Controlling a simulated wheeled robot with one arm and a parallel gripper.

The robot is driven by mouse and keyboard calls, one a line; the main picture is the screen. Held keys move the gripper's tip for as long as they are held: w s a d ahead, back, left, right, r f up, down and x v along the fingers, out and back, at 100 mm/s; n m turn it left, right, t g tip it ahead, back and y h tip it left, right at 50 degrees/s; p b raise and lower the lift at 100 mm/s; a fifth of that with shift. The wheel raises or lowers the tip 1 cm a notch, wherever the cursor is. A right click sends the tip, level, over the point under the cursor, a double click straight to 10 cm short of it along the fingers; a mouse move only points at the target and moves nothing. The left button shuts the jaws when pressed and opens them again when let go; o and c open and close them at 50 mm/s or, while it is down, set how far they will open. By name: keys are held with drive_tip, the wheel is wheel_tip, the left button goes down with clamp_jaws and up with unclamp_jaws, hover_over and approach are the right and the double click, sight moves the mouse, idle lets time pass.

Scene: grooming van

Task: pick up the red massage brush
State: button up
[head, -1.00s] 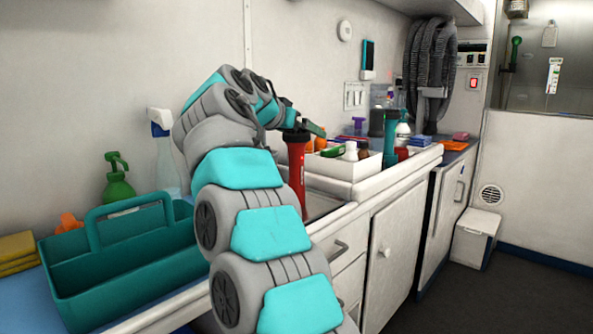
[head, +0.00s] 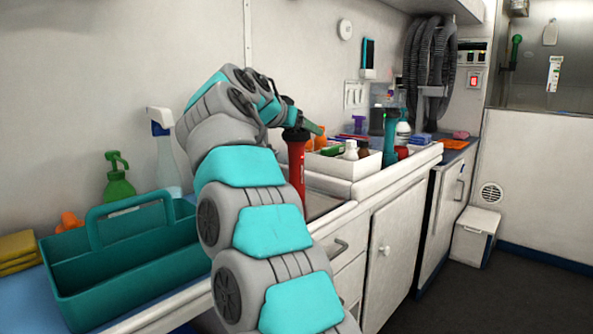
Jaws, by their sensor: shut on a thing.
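My gripper (head: 297,120) is at the far end of my arm, above the left end of the white tray. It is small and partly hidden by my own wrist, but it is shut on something.
A white tray (head: 345,166) with bottles and small items stands on the counter. A teal bottle (head: 390,138) stands at its right. A teal caddy (head: 130,265), a green spray bottle (head: 118,180) and yellow cloths (head: 18,252) are at left.

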drive_tip(key=shift+f, duration=0.25)
clamp_jaws()
drive_tip(key=shift+f, duration=0.15)
drive_tip(key=shift+w, duration=0.1)
